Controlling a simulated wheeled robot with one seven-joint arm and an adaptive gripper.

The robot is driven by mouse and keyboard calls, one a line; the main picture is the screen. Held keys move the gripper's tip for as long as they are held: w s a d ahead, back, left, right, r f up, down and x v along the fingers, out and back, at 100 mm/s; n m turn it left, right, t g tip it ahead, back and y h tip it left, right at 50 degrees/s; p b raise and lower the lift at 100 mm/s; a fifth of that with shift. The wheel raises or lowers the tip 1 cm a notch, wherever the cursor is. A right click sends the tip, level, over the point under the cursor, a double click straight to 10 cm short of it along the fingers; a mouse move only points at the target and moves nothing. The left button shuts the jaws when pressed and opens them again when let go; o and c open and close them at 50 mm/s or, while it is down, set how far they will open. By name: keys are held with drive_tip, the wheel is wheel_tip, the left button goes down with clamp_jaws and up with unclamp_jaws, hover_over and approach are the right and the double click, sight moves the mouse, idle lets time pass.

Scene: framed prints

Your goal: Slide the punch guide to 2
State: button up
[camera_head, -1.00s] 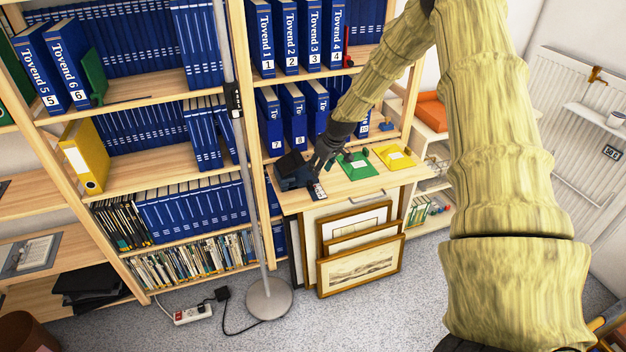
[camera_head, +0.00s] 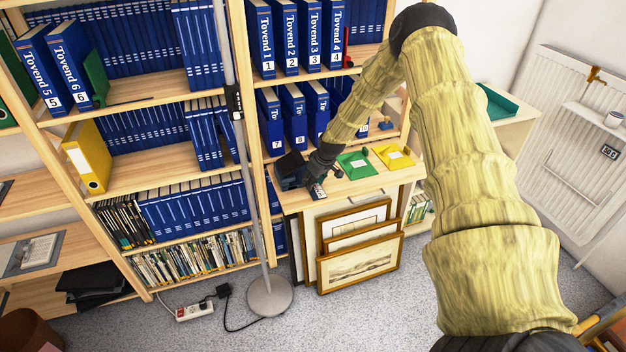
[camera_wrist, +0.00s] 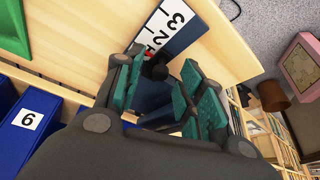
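The dark blue hole punch (camera_head: 292,172) stands at the left end of the wooden shelf top, partly hidden by my arm in the head view. Its white number strip (camera_wrist: 166,32) shows 3 and 2, with a red mark near the lower end and the lower number partly covered. A small black knob (camera_wrist: 156,69), seemingly the punch guide's, sits just below the red mark. My gripper (camera_wrist: 159,66) is open, its teal-padded fingers on either side of the knob with visible gaps. It also shows in the head view (camera_head: 317,182), at the punch's front right.
A green tray (camera_head: 355,165) and a yellow tray (camera_head: 392,157) lie right of the punch. Blue binders (camera_head: 292,115) stand close behind. Framed prints (camera_head: 358,262) lean below the shelf top. A grey pole (camera_head: 240,140) stands to the left.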

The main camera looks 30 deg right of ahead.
drive_tip(key=shift+w+f, duration=0.1)
drive_tip(key=shift+f, duration=0.1)
clamp_jaws()
idle(0.3)
